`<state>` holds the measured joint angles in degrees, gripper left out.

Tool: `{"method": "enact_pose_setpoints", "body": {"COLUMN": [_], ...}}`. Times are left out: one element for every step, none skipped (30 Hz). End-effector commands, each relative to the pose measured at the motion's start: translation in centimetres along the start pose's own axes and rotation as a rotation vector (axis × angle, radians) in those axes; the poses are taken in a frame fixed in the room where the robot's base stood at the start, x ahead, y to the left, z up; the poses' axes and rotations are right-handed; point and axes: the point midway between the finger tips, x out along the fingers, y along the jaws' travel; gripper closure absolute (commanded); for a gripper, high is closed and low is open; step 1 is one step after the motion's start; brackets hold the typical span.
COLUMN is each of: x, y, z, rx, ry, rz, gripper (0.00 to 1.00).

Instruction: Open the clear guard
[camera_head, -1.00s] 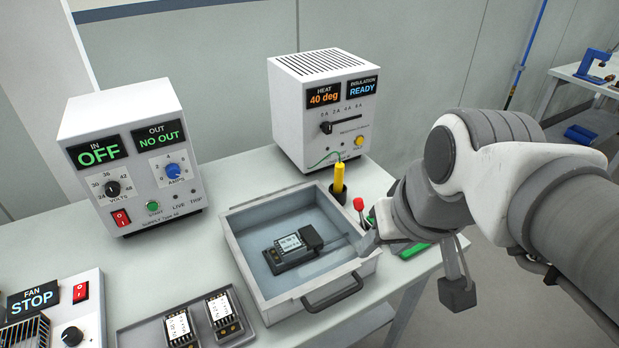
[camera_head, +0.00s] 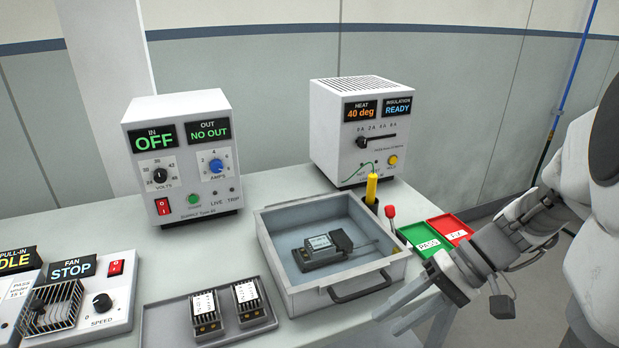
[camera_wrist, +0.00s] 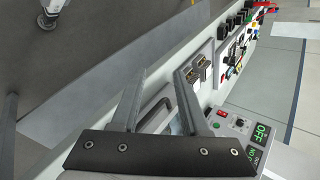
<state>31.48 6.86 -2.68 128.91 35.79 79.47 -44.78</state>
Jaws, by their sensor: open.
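A grey open-looking box (camera_head: 276,261) stands on the bench with a dark handle (camera_head: 358,286) on its front. The clear guard (camera_head: 290,236) seems to be the faint bluish sheet over the box; its edges are hard to make out. A dark labelled part (camera_head: 318,253) with a plug and rod sits inside. My gripper (camera_head: 418,304) is open and empty, in front and to the right of the box, apart from it. In the wrist view my gripper (camera_wrist: 160,72) shows two spread fingers, with the handle (camera_wrist: 152,110) seen beyond them.
A green PASS tray (camera_head: 424,240) and a red tray (camera_head: 450,229) lie right of the box, by a red-knobbed lever (camera_head: 390,212) and a yellow probe (camera_head: 371,188). A tray with two labelled parts (camera_head: 205,308) stands front left. Power supply (camera_head: 185,150) and heat unit (camera_head: 362,125) stand behind.

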Motion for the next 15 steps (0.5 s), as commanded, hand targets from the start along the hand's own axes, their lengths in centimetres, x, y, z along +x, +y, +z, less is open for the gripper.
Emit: {"method": "enact_pose_setpoints", "body": {"x": [0.5, 0.6, 0.6, 0.6, 0.5, 0.4, 0.3, 0.2, -0.1, -0.3, -0.5, -0.8, -1.1, -1.4, -1.7], "y": [1.7, 2.3, 3.1, 3.7, 4.3, 5.2, 5.9, 6.6, 7.5, 8.3, 9.0, 9.9, 10.6, 11.2, 12.1], "z": [-0.5, -0.8, -1.1, -1.4, -1.6, -1.9, -2.2, -2.4, -2.8, -2.9, -3.1, -3.4, -3.5, -3.6, -3.7], "rx": [0.016, 0.016, 0.013, 0.011, 0.007, 0.003, -0.002, -0.009, -0.020, -0.028, -0.036, -0.048, -0.058, -0.068, -0.079], "ry": [0.000, 0.002, 0.011, 0.021, 0.033, 0.055, 0.073, 0.095, 0.130, 0.157, 0.187, 0.228, 0.260, 0.292, 0.332], "rz": [-0.075, -0.120, -0.182, -0.228, -0.275, -0.339, -0.388, -0.435, -0.498, -0.544, -0.589, -0.644, -0.682, -0.718, -0.759], "gripper": [0.55, 0.55, 0.55, 0.55, 0.55, 0.55, 0.55, 0.55, 0.55, 0.55, 0.55, 0.55, 0.55, 0.55, 0.55]}}
